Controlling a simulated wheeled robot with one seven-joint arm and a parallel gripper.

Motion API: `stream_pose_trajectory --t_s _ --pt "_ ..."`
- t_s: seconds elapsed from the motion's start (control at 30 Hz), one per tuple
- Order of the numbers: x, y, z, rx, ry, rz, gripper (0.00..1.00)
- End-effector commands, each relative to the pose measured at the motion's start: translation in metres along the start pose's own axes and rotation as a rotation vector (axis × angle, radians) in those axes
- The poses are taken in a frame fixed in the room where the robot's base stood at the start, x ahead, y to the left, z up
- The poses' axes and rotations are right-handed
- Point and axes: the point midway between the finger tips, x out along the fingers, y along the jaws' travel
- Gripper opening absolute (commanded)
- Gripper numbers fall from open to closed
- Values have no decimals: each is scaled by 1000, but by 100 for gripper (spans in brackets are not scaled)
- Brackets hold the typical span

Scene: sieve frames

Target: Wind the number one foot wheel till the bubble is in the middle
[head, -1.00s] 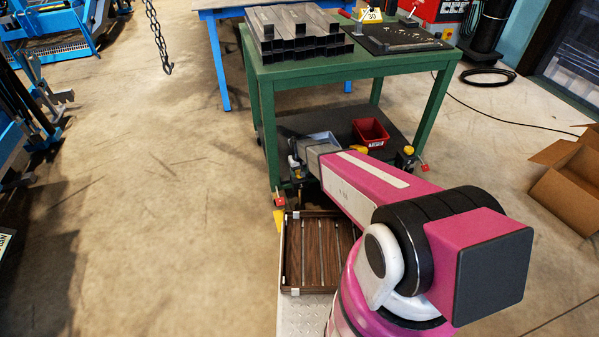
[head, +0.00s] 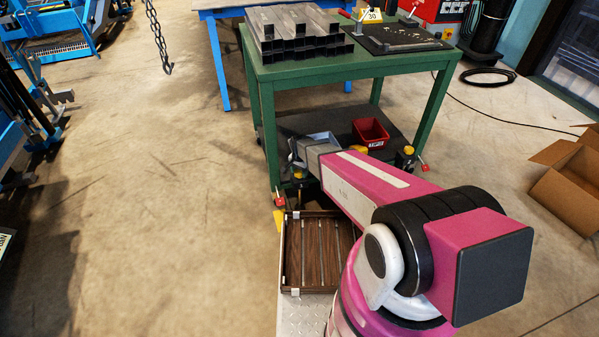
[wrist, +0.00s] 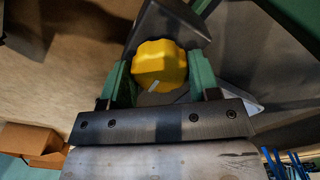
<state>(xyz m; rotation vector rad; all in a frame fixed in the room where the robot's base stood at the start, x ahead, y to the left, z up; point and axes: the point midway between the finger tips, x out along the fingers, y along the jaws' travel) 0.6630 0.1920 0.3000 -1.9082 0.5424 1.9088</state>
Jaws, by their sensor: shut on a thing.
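In the wrist view a yellow lobed foot wheel (wrist: 160,64) with a white mark on its edge sits between the two green fingers of my gripper (wrist: 161,80). My gripper is shut on it. In the head view my arm reaches to the near left leg of the green table (head: 345,67), where a yellow wheel (head: 298,171) shows partly. My own arm hides most of the gripper there. Another yellow wheel (head: 408,150) is at the near right leg. I cannot read a number on any wheel. I cannot make out the bubble in either view.
Dark square tubes (head: 300,40) and a black mat (head: 398,38) with small parts lie on the table top. The lower shelf holds a red bin (head: 370,132). A slatted wooden tray (head: 318,250) is close below my arm.

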Motion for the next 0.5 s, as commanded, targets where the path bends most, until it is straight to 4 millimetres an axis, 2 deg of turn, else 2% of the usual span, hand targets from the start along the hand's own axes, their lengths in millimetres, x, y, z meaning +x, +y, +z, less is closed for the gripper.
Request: stream_pose_trajectory --t_s 0.2,0.5 --pt "-1 0 0 99 0 0 32" --pt "-1 0 0 150 0 0 32"
